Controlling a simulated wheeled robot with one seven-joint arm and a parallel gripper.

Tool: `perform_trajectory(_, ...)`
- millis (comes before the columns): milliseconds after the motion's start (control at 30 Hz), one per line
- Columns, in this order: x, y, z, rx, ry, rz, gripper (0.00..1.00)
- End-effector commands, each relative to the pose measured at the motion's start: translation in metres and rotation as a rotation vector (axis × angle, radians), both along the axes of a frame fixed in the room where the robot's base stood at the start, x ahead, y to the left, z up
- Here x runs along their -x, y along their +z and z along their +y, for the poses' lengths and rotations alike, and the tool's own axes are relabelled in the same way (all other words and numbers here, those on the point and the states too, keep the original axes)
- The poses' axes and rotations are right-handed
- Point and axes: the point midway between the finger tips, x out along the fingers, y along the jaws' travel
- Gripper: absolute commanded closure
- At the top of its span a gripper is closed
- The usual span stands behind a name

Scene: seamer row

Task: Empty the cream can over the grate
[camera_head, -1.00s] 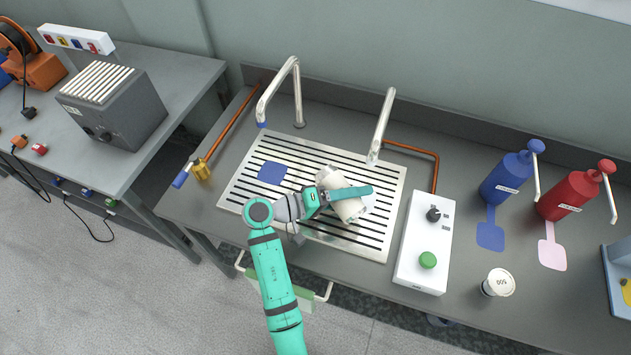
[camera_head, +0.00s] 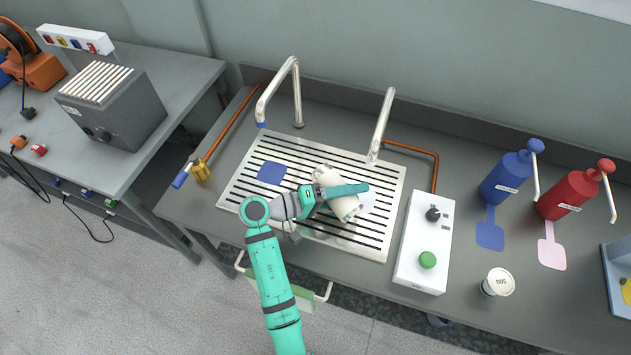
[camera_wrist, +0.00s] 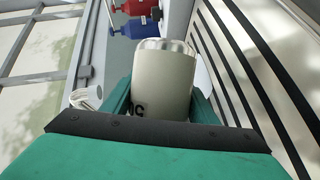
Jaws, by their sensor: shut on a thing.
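A cream can (camera_head: 341,205) is held over the slatted grate (camera_head: 262,221), tilted well over towards lying on its side. My gripper (camera_head: 350,191) is shut on its body. In the wrist view the can (camera_wrist: 162,85) sits between my green fingers (camera_wrist: 160,103), with part of a dark number showing low on its side. The can's inside is hidden, so I cannot tell whether anything is in it. A white patch (camera_head: 370,200) shows on the grate just right of the can.
Two spouts, one blue-tipped (camera_head: 262,105) and one plain (camera_head: 383,125), overhang the grate. A white control box (camera_head: 422,245), another can (camera_head: 497,283), a blue dispenser (camera_head: 508,178) and a red dispenser (camera_head: 570,195) stand to the right. A blue square (camera_head: 272,173) lies on the grate.

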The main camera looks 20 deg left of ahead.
Motion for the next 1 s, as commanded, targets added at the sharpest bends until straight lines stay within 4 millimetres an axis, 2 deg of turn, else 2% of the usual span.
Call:
perform_trajectory(267, -0.0007, 0.0005, -0.0052, 0.013, -0.005, 0.009, 0.86)
perform_trajectory(1000, -0.0024, 0.0005, 0.0038, 0.045, 0.005, 0.032, 0.86)
